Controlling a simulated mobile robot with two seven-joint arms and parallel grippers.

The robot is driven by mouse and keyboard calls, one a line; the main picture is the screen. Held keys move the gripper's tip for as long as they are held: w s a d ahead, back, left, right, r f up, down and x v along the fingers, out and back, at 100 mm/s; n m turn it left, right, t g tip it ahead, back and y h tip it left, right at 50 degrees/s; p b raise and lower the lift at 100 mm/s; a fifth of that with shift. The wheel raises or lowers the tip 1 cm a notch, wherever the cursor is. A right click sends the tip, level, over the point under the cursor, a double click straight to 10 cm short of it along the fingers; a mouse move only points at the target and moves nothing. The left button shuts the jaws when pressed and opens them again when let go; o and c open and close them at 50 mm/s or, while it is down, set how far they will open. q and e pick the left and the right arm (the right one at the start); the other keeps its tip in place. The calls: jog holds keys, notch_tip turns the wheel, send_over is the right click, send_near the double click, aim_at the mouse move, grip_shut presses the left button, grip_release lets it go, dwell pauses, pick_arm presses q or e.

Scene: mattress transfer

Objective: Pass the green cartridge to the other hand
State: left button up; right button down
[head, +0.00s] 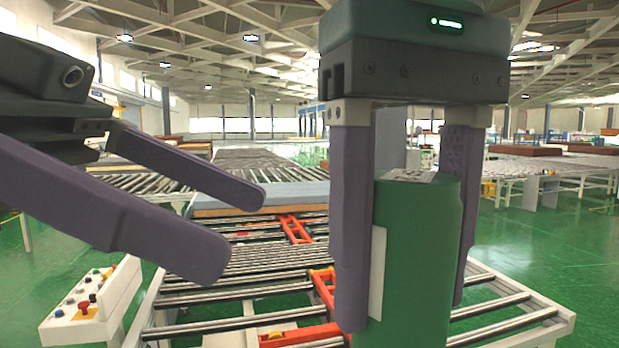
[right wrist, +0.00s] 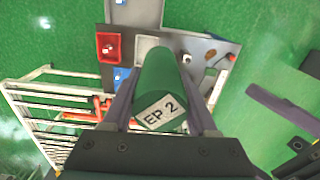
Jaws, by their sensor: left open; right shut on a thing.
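The green cartridge (head: 415,255) is upright, with a white label on its side and a printed label on its top end. In the right wrist view the cartridge (right wrist: 158,78) shows "EP 2" on that label. My right gripper (head: 405,305) points down and is shut on the cartridge, one finger on each side. My left gripper (head: 235,225) is open and empty to the left of the cartridge, its two fingers pointing right toward it with a clear gap. Part of the left gripper shows at the right edge of the right wrist view (right wrist: 295,120).
A roller conveyor (head: 250,300) with orange parts lies below and behind. A blue-topped mattress (head: 285,197) rests farther back on it. A control box (head: 90,305) with a red button stands at lower left. Green floor (head: 550,250) is open at right.

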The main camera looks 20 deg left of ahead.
aim_at(450, 289)
pick_arm(q)
jog(key=x, duration=0.7)
jog(key=r+x, duration=0.1)
jog(key=x, duration=0.3)
jog(key=shift+s+d+f, duration=0.1)
jog(key=shift+d, duration=0.45)
jog(key=shift+s, duration=0.1)
grip_shut()
pick_arm(e)
jog(key=shift+w, duration=0.1)
jog(key=shift+c, duration=0.5)
grip_release()
